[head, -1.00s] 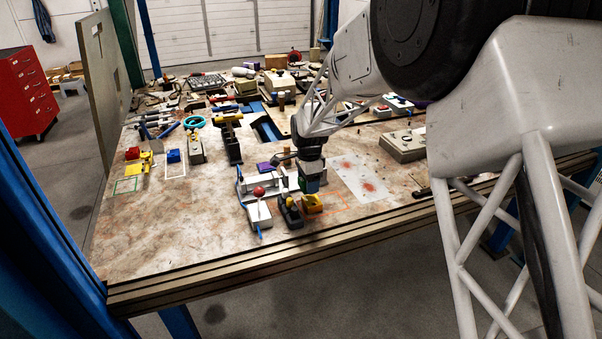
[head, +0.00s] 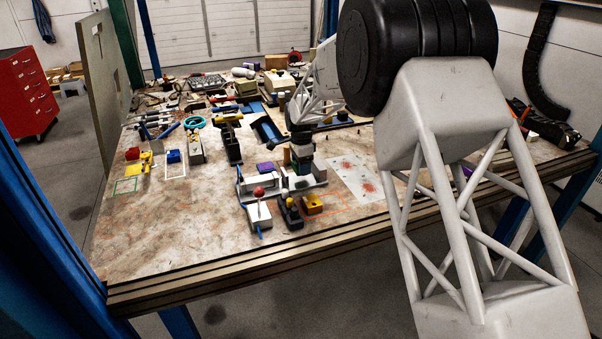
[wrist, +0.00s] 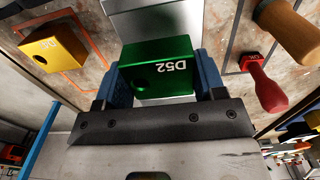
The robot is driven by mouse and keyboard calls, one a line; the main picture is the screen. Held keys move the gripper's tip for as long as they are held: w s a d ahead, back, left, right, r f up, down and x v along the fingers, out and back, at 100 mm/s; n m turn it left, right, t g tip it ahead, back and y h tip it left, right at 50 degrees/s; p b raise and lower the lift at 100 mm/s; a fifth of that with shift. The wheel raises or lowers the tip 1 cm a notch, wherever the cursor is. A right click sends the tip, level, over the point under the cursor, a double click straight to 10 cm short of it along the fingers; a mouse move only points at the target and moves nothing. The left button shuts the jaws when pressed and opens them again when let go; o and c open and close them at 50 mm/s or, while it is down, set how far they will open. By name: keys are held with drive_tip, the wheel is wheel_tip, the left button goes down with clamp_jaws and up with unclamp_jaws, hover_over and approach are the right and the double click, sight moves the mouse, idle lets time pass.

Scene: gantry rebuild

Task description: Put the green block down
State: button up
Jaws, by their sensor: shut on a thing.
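The green block (wrist: 155,68), marked D52, sits between the blue fingers of my gripper (wrist: 158,85) in the wrist view. The fingers are shut on its two sides. In the head view my gripper (head: 302,157) hangs over the middle of the bench, with the green block (head: 301,168) small and partly hidden at its tip. A pale grey piece (wrist: 150,15) lies behind the block in the wrist view. I cannot tell whether the block touches it.
A yellow-orange block (head: 312,204) lies near an orange outline on the bench (head: 180,230); it also shows in the wrist view (wrist: 52,47). A red-topped white fixture (head: 259,215) and a dark holder (head: 290,213) stand close by. The bench's front left is clear.

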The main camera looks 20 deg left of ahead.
drive_tip(key=shift+w+f, duration=0.1)
idle(0.3)
drive_tip(key=shift+f, duration=1.6)
drive_tip(key=shift+f, duration=0.15)
drive_tip(key=o, duration=1)
wheel_tip(320, 180, up, 12)
drive_tip(key=shift+r, duration=0.15)
